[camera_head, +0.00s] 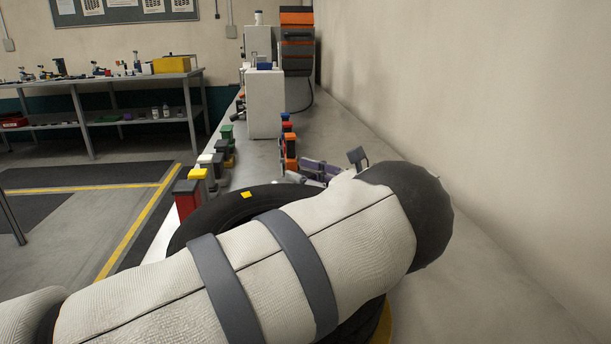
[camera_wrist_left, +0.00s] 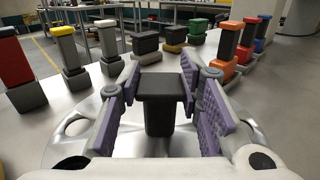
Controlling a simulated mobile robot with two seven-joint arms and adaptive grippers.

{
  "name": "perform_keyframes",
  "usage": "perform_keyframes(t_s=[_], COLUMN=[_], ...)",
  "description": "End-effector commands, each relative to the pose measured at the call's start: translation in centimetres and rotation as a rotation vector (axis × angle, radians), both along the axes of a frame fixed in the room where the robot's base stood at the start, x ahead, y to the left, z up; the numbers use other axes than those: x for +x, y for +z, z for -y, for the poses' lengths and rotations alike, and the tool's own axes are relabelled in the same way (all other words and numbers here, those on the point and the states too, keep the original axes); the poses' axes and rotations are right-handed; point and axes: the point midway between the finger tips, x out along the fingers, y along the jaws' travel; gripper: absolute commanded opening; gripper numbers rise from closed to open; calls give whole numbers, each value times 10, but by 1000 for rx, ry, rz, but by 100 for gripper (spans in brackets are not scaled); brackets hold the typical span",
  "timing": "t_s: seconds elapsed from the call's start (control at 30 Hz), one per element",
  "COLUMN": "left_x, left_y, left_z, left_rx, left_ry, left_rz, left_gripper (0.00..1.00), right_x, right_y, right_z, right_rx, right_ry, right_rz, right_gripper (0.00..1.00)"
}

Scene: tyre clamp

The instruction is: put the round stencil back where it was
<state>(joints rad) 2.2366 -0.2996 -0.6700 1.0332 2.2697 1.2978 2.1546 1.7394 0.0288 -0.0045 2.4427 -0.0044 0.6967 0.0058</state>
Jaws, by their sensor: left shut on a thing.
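My left gripper (camera_head: 318,170) is beyond my padded forearm in the head view, over the bench. In the left wrist view its two purple-padded fingers (camera_wrist_left: 163,100) are on either side of a dark block-like piece with a wider black top (camera_wrist_left: 160,84), and are shut on it. The piece looks upright; I cannot tell whether it is round, or whether its lower end touches anything. I cannot pick out a clearly round stencil elsewhere. My right gripper is in neither view.
A black tyre (camera_head: 222,207) lies under my left forearm. Coloured block-like pieces line the bench's left edge, including a red one (camera_head: 187,197). Orange and blue pieces (camera_head: 290,146) stand farther right. A white box (camera_head: 265,104) stands behind. The wall (camera_head: 480,100) is at right.

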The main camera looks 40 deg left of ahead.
Motion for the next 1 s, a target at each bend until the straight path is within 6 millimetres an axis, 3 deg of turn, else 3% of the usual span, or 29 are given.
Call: perform_keyframes(t_s=[0.2,0.23,0.3,0.63,1.0], left_x=[0,0,0,1,8], left_y=[0,-1,-1,0,-2], left_z=[0,0,0,3,70], left_rx=[-2,-4,-3,-3,-4], left_ry=[0,0,0,-1,-1], left_rz=[0,0,0,1,-2], left_gripper=[0,37,52,52,52], right_x=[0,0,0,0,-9], right_y=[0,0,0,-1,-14], right_z=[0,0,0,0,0], right_rx=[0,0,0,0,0], right_ry=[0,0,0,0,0], right_rz=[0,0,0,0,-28], right_gripper=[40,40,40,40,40])
